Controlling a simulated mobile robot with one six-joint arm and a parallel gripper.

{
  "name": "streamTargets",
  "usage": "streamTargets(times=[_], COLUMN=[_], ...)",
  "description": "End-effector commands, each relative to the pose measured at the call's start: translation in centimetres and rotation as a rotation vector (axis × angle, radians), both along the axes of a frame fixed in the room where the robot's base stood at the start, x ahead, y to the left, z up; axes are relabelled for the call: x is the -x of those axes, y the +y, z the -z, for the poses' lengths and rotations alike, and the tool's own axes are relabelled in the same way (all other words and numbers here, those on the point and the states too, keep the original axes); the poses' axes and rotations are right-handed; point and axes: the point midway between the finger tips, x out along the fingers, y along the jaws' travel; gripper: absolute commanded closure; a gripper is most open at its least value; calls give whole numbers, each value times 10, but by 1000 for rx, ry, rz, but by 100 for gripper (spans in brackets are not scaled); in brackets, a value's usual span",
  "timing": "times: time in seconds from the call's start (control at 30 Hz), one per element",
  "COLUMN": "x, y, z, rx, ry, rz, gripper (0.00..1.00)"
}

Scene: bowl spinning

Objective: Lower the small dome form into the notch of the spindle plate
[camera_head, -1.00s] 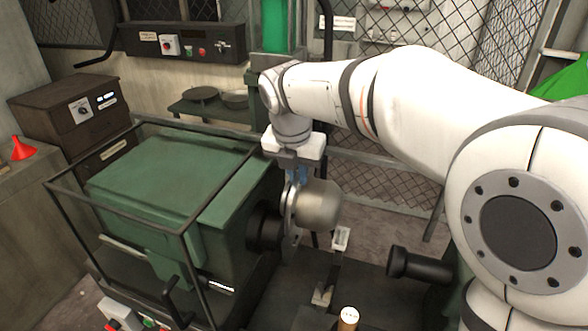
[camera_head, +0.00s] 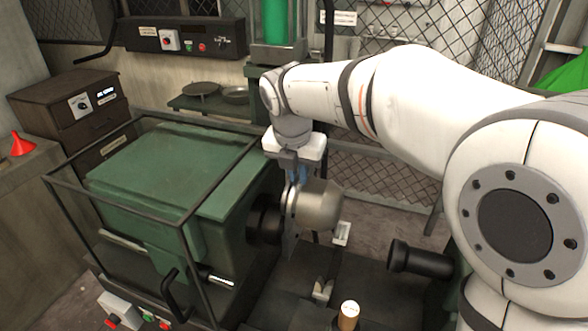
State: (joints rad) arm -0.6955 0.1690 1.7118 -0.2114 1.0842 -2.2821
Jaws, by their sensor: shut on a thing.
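The small dome form (camera_head: 320,206) is a grey metal dome with a flange on its left side, its rounded end facing right. My gripper (camera_head: 298,176) points down from above and is shut on the dome form near its flange. The fingertips are partly hidden. The spindle plate (camera_head: 264,220) is the dark round part on the right face of the green headstock. The dome form hangs just right of it, at about its height. I cannot tell whether the two touch, and the notch cannot be made out.
The green headstock (camera_head: 165,175) stands inside a dark frame (camera_head: 120,230) at left. A black tailstock cylinder (camera_head: 420,261) faces it from the right. Shallow pans (camera_head: 202,90) lie on a shelf behind.

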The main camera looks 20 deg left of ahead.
Motion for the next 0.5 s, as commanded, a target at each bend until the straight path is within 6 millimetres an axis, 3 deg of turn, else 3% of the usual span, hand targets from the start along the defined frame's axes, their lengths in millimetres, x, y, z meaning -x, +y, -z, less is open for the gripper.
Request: streamTargets(times=[0.5], x=[-1], y=[0], z=[5], rx=[-1], ry=[-2], rz=[1], gripper=[100])
